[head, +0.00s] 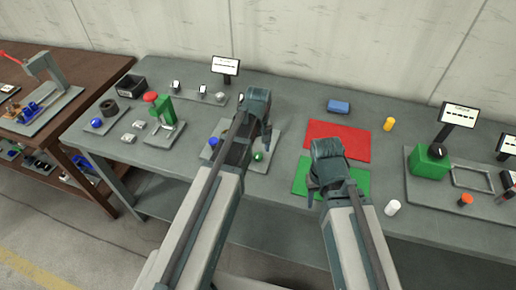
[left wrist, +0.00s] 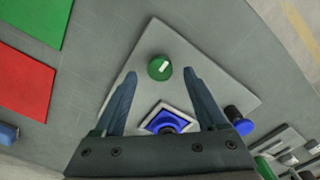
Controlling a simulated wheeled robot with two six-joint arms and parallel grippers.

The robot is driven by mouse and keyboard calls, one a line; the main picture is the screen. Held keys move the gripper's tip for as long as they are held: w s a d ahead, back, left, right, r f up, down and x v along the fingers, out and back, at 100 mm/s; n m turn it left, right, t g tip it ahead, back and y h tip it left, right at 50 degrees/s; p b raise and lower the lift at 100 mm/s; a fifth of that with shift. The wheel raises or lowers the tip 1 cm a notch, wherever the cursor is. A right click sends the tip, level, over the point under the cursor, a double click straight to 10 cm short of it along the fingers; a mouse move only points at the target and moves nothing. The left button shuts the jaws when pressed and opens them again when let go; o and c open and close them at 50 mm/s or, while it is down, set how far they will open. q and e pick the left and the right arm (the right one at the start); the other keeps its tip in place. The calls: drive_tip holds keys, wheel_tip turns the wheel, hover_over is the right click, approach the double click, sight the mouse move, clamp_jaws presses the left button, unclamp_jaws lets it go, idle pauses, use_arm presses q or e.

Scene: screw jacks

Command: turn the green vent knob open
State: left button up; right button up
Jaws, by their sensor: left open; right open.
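The green vent knob (head: 258,157) sits on a grey plate (head: 274,133) on the workbench. In the left wrist view the round green knob (left wrist: 154,70) carries a white pointer mark on top, set at a slant. My left gripper (head: 266,140) is open above the plate. In the left wrist view its two fingertips (left wrist: 160,74) lie on either side of the knob, with a gap on both sides; I cannot tell how far above it they are. My right gripper (head: 316,194) is open over the green mat, and its fingers are mostly hidden by its own wrist.
A blue part in a light frame (left wrist: 168,121) and a blue knob (left wrist: 238,121) share the plate. Right of it lie a red mat (head: 338,141) and a green mat (head: 360,182). A blue block (head: 338,106), yellow cylinder (head: 389,124) and white cylinder (head: 392,208) stand nearby.

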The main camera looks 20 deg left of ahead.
sight(258, 156)
use_arm(q)
wheel_tip(258, 156, up, 12)
drive_tip(key=p, duration=1)
drive_tip(key=shift+f+p, duration=0.15)
drive_tip(key=shift+p, duration=0.25)
drive_tip(key=s+d+f+m+b, duration=0.3)
drive_tip(key=s+d+m, duration=0.2)
drive_tip(key=s, duration=0.2)
drive_tip(key=s+d+f+m+y+b, duration=0.1)
drive_tip(key=s+d+f+m+b, duration=0.3)
drive_tip(key=s, duration=0.4)
drive_tip(key=shift+d+f+m, duration=0.2)
drive_tip(key=shift+d+m, duration=0.7)
drive_tip(key=shift+m, duration=0.2)
